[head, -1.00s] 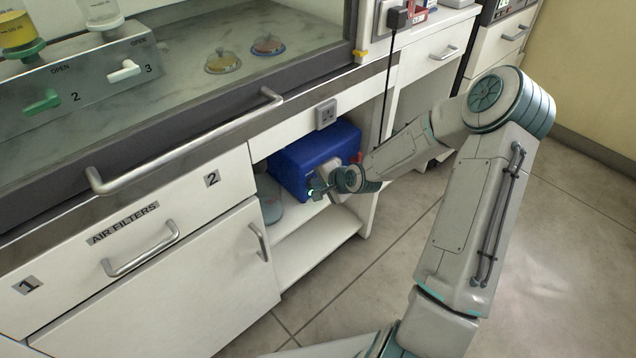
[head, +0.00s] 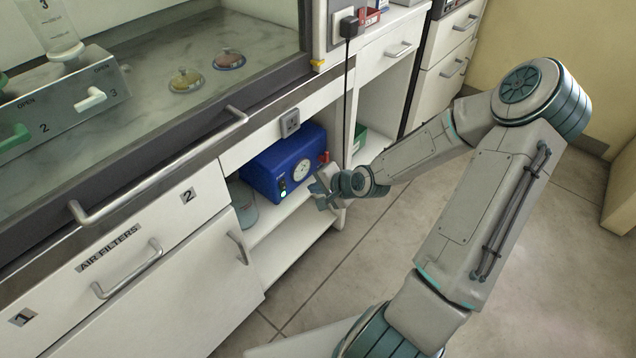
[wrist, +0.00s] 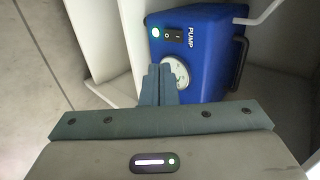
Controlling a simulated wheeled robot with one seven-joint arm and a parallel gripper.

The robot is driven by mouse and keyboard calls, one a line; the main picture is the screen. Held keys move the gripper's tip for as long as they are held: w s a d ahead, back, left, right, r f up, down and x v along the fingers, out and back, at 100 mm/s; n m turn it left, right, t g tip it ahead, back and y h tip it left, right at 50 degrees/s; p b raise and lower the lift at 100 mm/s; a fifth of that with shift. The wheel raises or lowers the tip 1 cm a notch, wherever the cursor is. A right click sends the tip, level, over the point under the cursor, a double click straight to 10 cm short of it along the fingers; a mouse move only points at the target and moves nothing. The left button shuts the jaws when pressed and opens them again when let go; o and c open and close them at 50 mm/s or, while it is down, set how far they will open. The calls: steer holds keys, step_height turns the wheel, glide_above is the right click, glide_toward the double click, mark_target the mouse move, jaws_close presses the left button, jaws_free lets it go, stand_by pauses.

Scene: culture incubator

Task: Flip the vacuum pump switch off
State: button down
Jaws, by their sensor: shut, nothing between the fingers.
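The blue vacuum pump (head: 284,155) sits on a shelf in the open bay under the bench. Its front has a round gauge (head: 301,172) and a lit greenish lamp (head: 283,193). In the wrist view the pump (wrist: 212,62), marked PUMP, shows a black rocker switch (wrist: 173,36) beside the glowing lamp (wrist: 155,32); which way the rocker is tipped is too small to tell. My gripper (head: 322,191) is in front of the pump, to the right of the lamp. In the wrist view its shut, empty fingers (wrist: 158,72) overlap the gauge's edge, apart from the switch.
A pale round container (head: 243,205) stands left of the pump. A thin dark tube or handle (wrist: 242,50) runs along the pump's side. The floor (head: 370,250) in front is clear.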

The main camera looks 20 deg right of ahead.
steer(key=shift+s+d+r, duration=0.1)
steer(key=shift+s+r, duration=0.2)
steer(key=s+a+r+n+g+h, duration=0.3)
steer(key=s+r+n, duration=0.8)
steer(key=s+r, duration=0.8)
steer(key=s+g+h, duration=0.2)
steer(key=g, duration=0.1)
steer(key=shift+s+a+n+g, duration=0.2)
steer(key=shift+s+n+g, duration=0.15)
steer(key=shift+n+g, duration=0.05)
steer(key=shift+a+r, duration=0.1)
steer(key=shift+a, duration=0.05)
